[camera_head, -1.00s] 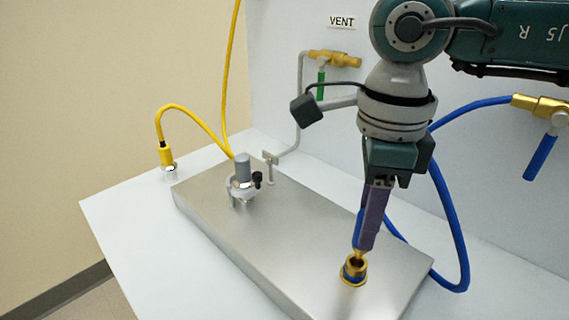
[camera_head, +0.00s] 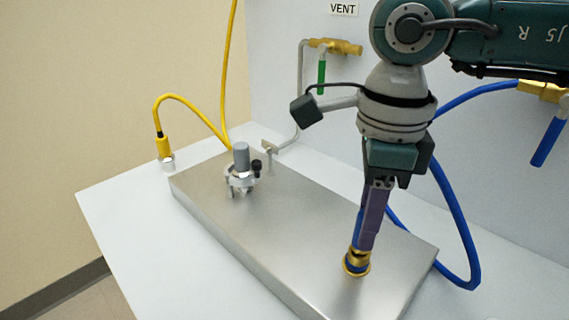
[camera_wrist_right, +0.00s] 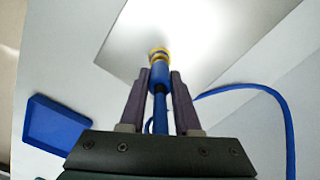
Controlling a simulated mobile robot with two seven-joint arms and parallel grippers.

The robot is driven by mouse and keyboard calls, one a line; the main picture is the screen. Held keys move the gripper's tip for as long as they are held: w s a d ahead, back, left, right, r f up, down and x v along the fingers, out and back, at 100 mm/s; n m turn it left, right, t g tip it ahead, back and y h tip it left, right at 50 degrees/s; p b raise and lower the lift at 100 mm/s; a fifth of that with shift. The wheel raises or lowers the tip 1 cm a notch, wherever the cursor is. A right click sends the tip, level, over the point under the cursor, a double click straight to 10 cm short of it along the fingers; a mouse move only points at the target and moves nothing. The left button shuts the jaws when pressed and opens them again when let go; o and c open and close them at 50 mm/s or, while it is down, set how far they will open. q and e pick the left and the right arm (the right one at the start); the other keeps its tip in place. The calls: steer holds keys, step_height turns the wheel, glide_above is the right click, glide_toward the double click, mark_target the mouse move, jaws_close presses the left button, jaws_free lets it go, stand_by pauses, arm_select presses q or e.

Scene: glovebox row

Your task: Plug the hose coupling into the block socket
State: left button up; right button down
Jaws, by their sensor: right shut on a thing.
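My right gripper (camera_head: 362,240) is shut on the blue hose coupling (camera_wrist_right: 160,76), with one finger on each side of it in the wrist view. The coupling points down at the brass-coloured block socket (camera_head: 356,268) near the right end of the metal block (camera_head: 290,245). Its tip meets the socket's ring in both views, and the socket's opening is covered. I cannot tell how deep the tip sits. The blue hose (camera_head: 456,215) runs from behind the gripper up to the wall. My left gripper is out of view.
A grey fitting with a clamp (camera_head: 241,170) stands on the block's far left part. A yellow hose (camera_head: 190,101) ends in a connector at the table's left. A brass vent valve (camera_head: 335,46) is on the wall. The wrist view shows a blue tray (camera_wrist_right: 58,124).

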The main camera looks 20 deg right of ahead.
steer(key=shift+f, duration=0.4)
steer(key=c, duration=0.5)
jaws_free()
steer(key=shift+c, duration=0.2)
steer(key=shift+r, duration=0.1)
step_height(320, 180, up, 10)
steer(key=shift+f+b, duration=0.1)
steer(key=shift+b, duration=0.35)
